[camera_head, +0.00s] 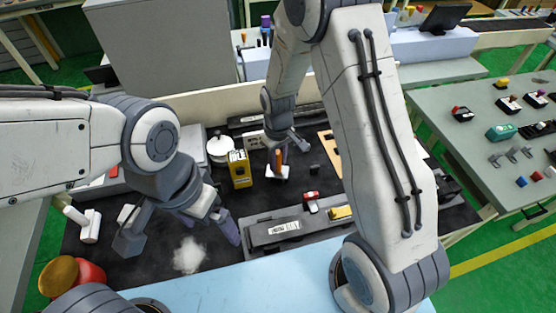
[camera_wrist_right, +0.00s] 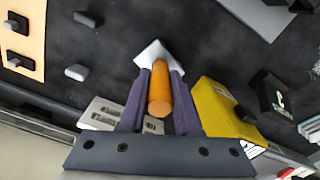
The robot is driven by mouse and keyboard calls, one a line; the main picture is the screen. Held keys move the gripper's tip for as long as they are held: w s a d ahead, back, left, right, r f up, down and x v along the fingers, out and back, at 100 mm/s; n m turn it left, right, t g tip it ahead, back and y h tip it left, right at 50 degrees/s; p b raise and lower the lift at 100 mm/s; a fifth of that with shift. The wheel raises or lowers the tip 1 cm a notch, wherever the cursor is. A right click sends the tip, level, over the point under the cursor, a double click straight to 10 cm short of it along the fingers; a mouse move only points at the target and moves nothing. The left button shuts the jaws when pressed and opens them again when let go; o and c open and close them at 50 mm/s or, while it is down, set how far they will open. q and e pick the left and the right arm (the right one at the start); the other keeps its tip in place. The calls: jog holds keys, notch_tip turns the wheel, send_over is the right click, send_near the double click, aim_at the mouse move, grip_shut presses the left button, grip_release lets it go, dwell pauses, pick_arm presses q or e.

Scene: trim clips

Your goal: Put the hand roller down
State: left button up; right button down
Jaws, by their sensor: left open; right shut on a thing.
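The hand roller has an orange handle and a white head. In the head view the hand roller (camera_head: 278,171) is at the middle of the black work mat (camera_head: 240,200). My right gripper (camera_head: 285,147) is shut on its handle from above. In the right wrist view the orange handle (camera_wrist_right: 160,95) sits between the two purple fingers of the right gripper (camera_wrist_right: 160,85), with the white head (camera_wrist_right: 153,53) beyond the fingertips. I cannot tell whether the head touches the mat. My left gripper (camera_head: 182,230) is open and empty above the left front of the mat.
A yellow device (camera_head: 239,170) stands just left of the roller and shows in the right wrist view (camera_wrist_right: 222,108). A white round container (camera_head: 220,148) is behind it. A dark trim part (camera_head: 283,229) lies in front, near red (camera_head: 311,198) and yellow (camera_head: 341,212) pieces. A white patch (camera_head: 187,256) marks the mat.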

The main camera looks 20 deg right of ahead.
jog(key=c, duration=0.6)
grip_release()
jog(key=shift+s+d+f, duration=0.1)
jog(key=shift+s+f, duration=0.1)
jog(key=shift+f, duration=0.3)
jog(key=shift+w, duration=0.15)
jog(key=shift+r, duration=0.2)
